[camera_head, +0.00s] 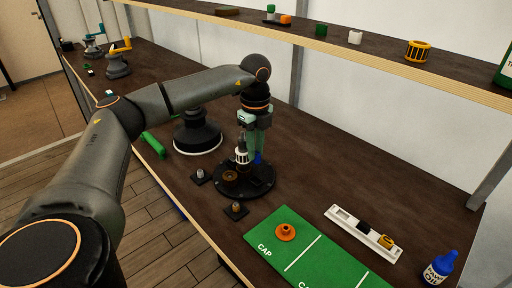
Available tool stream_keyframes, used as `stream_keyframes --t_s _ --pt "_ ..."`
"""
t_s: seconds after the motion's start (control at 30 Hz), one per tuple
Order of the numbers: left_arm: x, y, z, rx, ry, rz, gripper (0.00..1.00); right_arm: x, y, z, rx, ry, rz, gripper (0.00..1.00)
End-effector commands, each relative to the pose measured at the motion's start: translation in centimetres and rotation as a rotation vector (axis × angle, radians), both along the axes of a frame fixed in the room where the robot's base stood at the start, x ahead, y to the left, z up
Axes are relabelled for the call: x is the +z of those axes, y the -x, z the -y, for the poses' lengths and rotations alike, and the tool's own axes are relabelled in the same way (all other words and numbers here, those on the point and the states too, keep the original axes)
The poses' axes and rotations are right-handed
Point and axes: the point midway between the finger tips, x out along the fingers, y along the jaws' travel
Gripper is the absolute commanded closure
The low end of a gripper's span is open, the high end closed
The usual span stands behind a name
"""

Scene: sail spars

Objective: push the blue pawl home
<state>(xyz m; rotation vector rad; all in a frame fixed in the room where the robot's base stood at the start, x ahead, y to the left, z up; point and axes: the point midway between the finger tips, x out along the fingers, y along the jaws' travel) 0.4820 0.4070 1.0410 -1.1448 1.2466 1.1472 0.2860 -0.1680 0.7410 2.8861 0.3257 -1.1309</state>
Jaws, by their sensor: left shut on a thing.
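The blue pawl (259,158) shows as a small blue piece at the tips of my left gripper (256,154), above a round black base (262,188). My left gripper points down and its pale green fingers are shut on the pawl, hiding most of it. I cannot tell how deep the pawl sits. A white and dark cylinder (242,153) stands just left of the fingers, over the base. A brown ring-shaped part (230,178) sits at the base's left side. My right gripper is not in view.
Two small dark blocks with knobs (199,176) (236,209) stand near the base. A green mat (318,255) with an orange cap (286,232), a white tray (345,222) and a blue bottle (439,267) lie to the right. A shelf (360,52) runs behind.

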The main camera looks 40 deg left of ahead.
Motion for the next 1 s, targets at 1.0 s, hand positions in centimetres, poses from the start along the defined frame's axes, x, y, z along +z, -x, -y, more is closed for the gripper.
stream_keyframes --t_s 1.0 --pt "-1.5 0.0 0.1 -0.001 0.000 0.000 1.00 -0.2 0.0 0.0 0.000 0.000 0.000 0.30"
